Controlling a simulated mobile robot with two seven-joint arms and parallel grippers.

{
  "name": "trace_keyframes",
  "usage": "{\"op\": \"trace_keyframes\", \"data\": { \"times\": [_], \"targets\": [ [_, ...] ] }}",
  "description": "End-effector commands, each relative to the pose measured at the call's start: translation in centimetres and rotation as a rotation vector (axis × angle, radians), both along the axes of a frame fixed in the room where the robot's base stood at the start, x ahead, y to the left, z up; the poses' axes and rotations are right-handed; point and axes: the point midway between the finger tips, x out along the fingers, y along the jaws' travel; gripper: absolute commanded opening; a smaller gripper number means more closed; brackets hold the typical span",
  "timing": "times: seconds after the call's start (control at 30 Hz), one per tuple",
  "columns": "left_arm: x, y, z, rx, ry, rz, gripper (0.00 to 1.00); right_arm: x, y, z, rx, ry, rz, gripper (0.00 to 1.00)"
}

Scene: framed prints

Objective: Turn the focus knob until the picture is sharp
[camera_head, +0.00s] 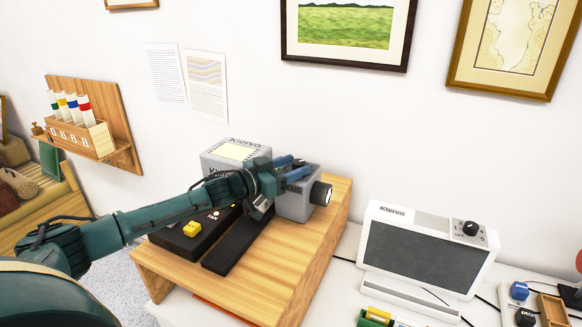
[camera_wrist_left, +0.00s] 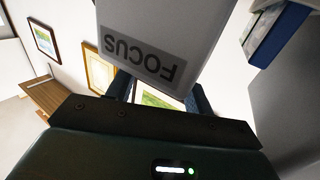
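A grey projector-like device (camera_head: 234,157) marked Klervo stands on a wooden stand (camera_head: 318,250), its dark round lens (camera_head: 321,193) facing right. My left gripper (camera_head: 290,168) is at the device's top, near the lens end. In the left wrist view, a grey panel with an upside-down FOCUS label (camera_wrist_left: 142,57) fills the space in front of the gripper. The left fingers (camera_wrist_left: 160,95) show apart on either side of this panel's lower end. The focus knob is hidden, so I cannot tell whether they grip it. No projected picture is visible. My right gripper is out of view.
A dark base with a yellow button (camera_head: 192,229) lies on the stand beneath my left arm. A white Klervo unit (camera_head: 425,250) with a dark panel and black dial (camera_head: 470,228) stands to the right. A wooden wall shelf (camera_head: 122,130) is at left. Framed prints hang above.

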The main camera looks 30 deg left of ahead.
Motion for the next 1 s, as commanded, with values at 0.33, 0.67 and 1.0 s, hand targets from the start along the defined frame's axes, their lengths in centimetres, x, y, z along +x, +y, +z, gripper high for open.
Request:
{"op": "trace_keyframes", "data": {
  "times": [0.33, 0.67, 1.0],
  "targets": [
    [-0.6, 0.4, -0.2, 0.001, 0.002, 0.002, 0.52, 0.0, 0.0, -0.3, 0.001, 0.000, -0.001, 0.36],
    [-5.4, 2.6, -0.6, 0.003, 0.005, 0.001, 0.52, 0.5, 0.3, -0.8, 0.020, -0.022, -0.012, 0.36],
    [-9.1, 4.4, -0.4, 0.001, 0.005, 0.001, 0.52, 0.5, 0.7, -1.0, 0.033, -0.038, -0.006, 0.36]
  ]
}}
